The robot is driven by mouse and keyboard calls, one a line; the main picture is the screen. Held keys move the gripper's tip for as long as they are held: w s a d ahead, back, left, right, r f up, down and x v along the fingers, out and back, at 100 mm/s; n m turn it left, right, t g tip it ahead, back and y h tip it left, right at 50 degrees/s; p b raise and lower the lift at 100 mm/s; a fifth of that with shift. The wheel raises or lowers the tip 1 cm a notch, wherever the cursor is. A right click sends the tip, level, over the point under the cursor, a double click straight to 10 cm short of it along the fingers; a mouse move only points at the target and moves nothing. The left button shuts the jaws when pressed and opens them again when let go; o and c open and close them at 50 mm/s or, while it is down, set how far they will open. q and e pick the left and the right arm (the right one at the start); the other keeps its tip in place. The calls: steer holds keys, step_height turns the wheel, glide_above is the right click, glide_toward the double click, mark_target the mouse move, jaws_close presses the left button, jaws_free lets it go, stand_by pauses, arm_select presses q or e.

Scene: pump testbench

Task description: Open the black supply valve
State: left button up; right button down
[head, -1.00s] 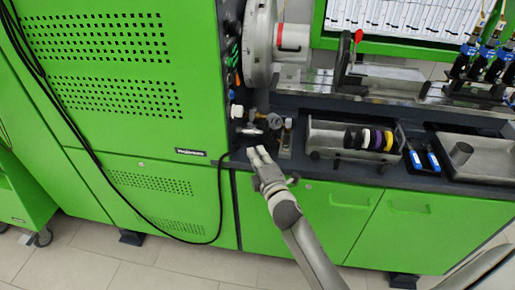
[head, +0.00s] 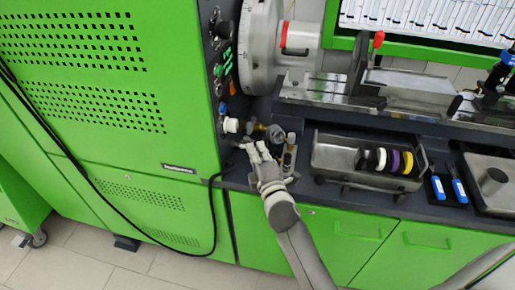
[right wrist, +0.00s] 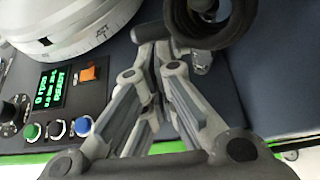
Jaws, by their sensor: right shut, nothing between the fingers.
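My right gripper (head: 257,150) is shut and empty at the supply fittings beside the green cabinet's lower right corner. A round gauge (head: 275,133) stands right behind its fingertips. In the right wrist view the fingertips (right wrist: 158,60) are close together, just below a short dark bar (right wrist: 152,33) that may be the black valve's handle; I cannot tell whether they touch it. A large dark round part (right wrist: 208,22) is at the top right of that view. In the head view the gripper hides much of the fittings, and the black valve cannot be made out clearly. My left gripper is not in view.
A white knob (head: 231,125) sticks out of the cabinet side, left of the gripper. A control panel (right wrist: 62,105) with a green display and buttons shows in the wrist view. A metal tray (head: 335,158) with coloured rings lies to the right. A black cable (head: 214,210) hangs nearby.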

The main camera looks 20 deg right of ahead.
steer(key=shift+w, duration=0.1)
steer(key=shift+a, duration=0.2)
steer(key=shift+d+r, duration=0.1)
steer(key=shift+d, duration=0.15)
steer(key=shift+w+d+p, duration=0.2)
steer(key=shift+d+p, duration=0.45)
steer(key=shift+d, duration=0.2)
steer(key=shift+w+d, duration=0.1)
steer(key=shift+d, duration=0.35)
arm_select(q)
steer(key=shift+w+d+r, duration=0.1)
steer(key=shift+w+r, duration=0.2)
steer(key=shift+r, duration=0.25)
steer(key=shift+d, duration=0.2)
arm_select(e)
steer(key=shift+a, duration=0.1)
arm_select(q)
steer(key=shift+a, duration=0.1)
arm_select(e)
steer(key=shift+a, duration=0.1)
